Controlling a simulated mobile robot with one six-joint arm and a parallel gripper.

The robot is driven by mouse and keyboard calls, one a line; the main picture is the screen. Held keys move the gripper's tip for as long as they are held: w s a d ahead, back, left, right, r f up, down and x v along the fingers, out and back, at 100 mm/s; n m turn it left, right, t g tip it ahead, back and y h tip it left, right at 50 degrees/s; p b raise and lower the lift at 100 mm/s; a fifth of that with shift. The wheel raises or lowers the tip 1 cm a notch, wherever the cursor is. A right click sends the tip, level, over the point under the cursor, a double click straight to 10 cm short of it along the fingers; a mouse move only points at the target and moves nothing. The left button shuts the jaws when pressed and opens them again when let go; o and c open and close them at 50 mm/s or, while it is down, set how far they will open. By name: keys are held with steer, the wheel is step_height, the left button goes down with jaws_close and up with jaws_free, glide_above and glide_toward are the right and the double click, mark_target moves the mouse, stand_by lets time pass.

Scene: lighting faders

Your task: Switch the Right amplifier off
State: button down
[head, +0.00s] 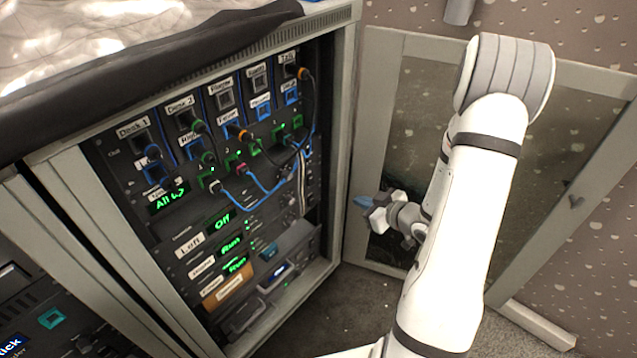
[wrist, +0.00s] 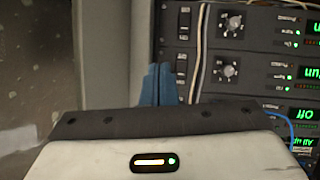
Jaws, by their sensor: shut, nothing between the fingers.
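The rack's amplifiers (head: 240,246) sit below the patch panel in the head view. The upper one, labelled Left, shows a green Off (head: 222,221); the two displays below show green Run (head: 231,245). The labels beside the Run displays are too small to read surely, so I cannot tell which is Right. The wrist view shows the rack upside down, with black rocker switches (wrist: 182,67) and round knobs (wrist: 228,67). My gripper (head: 361,201) has blue fingertips, pressed together and empty, right of the rack opening. In the wrist view the fingertips (wrist: 158,84) appear left of the rockers.
Blue, orange and black cables (head: 262,184) hang across the patch panel, and pale cables run beside the rockers in the wrist view (wrist: 203,45). An open glazed door (head: 400,130) stands right of the rack, behind my arm. Drawers (head: 270,290) are at the rack's bottom.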

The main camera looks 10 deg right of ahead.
mark_target(312, 183)
steer(key=s+y, duration=0.1)
steer(key=s+t+y, duration=0.1)
steer(key=s+a+r+y, duration=0.1)
steer(key=shift+t+y, duration=0.3)
steer(key=shift+t, duration=0.1)
steer(key=shift+a, duration=0.1)
steer(key=b+x, duration=0.3)
steer(key=x, duration=1)
steer(key=shift+f, duration=0.15)
steer(key=shift+w+a+b, duration=0.3)
steer(key=shift+w+b, duration=0.05)
steer(key=shift+w, duration=0.15)
